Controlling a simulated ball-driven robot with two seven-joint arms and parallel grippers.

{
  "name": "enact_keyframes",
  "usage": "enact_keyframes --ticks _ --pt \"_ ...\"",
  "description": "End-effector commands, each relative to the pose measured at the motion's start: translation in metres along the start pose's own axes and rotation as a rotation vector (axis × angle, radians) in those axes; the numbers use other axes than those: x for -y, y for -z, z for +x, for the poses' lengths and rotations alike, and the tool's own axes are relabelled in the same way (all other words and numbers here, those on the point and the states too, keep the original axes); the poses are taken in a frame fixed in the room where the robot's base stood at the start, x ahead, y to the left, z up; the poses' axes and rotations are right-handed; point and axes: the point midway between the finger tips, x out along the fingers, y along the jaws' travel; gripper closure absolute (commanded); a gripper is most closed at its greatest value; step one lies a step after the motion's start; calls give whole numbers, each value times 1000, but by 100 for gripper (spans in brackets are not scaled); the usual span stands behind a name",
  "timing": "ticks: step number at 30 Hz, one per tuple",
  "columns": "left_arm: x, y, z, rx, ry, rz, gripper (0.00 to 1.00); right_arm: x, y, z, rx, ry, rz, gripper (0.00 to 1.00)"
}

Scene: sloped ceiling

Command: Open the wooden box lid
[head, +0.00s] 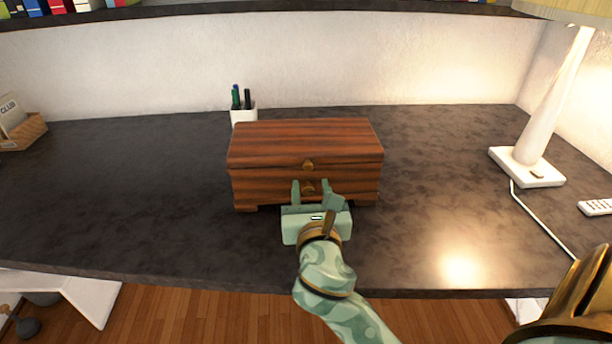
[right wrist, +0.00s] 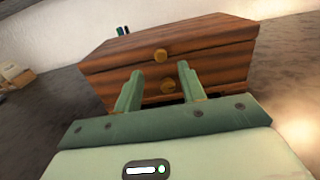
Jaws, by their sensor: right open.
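The wooden box (head: 260,182) stands shut on the dark desk, its striped lid (head: 300,140) down. I cannot tell whether the fingers touch the box. My left gripper is not in view.
A white cup with pens (head: 243,113) stands behind the box. A white lamp (head: 530,170) with a cord and a remote (head: 596,207) are at the right. A wooden tray (head: 24,134) is at the far left. The desk (head: 120,195) is clear on both sides of the box.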

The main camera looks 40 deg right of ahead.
Motion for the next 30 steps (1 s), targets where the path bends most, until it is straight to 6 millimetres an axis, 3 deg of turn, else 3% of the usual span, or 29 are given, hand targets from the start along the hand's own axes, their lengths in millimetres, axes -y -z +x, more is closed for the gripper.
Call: enact_keyframes --ticks 3,9,20,24,25,30 --pt "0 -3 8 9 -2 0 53 0 3 26 1 0 -1 60" --pt "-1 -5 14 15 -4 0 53 0 2 52 -1 -1 -1 60" --pt "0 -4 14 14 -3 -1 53 0 0 58 -1 -2 1 60" --pt "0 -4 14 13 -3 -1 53 0 0 58 -1 -2 1 96" --pt "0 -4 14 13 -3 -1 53 0 0 58 -1 -2 1 100" --pt "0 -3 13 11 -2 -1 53 0 -1 58 -2 -2 1 100"
